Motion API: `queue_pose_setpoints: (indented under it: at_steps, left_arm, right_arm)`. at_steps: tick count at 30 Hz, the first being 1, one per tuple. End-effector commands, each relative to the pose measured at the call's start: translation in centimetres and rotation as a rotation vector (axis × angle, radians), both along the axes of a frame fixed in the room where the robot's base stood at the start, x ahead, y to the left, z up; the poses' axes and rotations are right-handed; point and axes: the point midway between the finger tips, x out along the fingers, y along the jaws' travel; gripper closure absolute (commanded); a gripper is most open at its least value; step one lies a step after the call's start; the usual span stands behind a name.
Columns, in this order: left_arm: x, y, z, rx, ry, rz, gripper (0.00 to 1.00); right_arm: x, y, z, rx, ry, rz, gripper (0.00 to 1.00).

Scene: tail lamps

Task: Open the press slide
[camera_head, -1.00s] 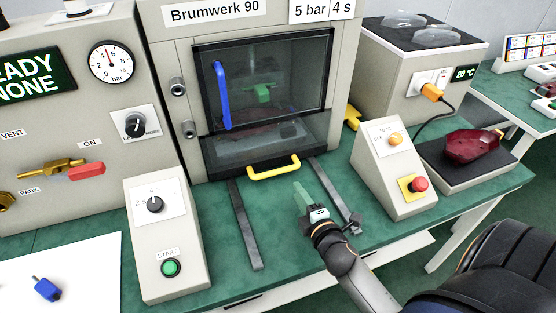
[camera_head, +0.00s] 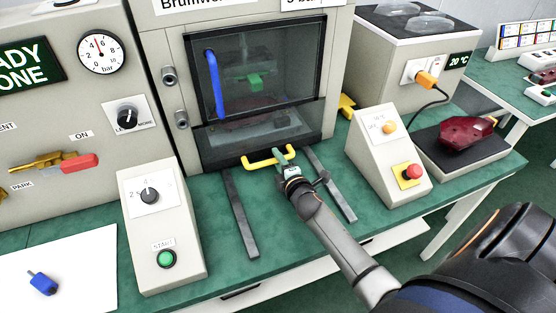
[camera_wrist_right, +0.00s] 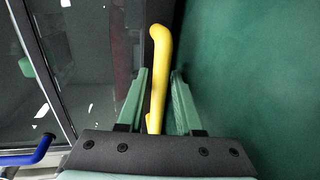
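The press (camera_head: 345,60) has a dark glass door with a blue vertical handle (camera_head: 213,84). The yellow slide handle (camera_head: 262,162) sticks out at the foot of the press, above two dark rails (camera_head: 241,213) on the bench. My right gripper (camera_head: 280,160) is at the right part of this handle. In the right wrist view, the yellow handle (camera_wrist_right: 158,75) runs between the two green fingers (camera_wrist_right: 157,105) of my right gripper. The fingers are apart, with a visible gap on the right side of the bar. My left gripper is out of view.
A start-button box (camera_head: 165,222) stands left of the rails. A sloped box with a red emergency button (camera_head: 412,172) stands right of them. A dark red lamp (camera_head: 467,132) lies on a black pad at right. The bench between the rails is bare.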

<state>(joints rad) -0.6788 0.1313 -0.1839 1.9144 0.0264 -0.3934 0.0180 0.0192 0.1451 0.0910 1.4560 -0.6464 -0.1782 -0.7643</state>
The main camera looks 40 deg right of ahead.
Motion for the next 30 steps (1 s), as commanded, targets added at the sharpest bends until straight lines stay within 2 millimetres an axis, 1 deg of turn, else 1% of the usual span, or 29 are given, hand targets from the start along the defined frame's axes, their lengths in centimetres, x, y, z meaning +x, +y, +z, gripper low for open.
queue_pose_setpoints:
  at_steps: [8, 15, 17, 30]
  left_arm:
    - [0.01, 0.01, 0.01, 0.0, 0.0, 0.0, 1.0]
    - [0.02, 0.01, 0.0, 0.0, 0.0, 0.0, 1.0]
    - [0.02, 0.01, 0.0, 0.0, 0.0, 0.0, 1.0]
    - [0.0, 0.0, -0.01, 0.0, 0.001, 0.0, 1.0]
  right_arm:
    - [0.08, -0.04, -0.02, 0.0, 0.0, 0.0, 0.67]
    - [0.06, -0.04, -0.01, 0.0, 0.0, 0.0, 0.94]
    - [0.06, -0.04, -0.01, 0.0, 0.0, 0.0, 1.0]
    - [0.05, -0.02, -0.03, 0.0, 0.001, 0.0, 1.0]
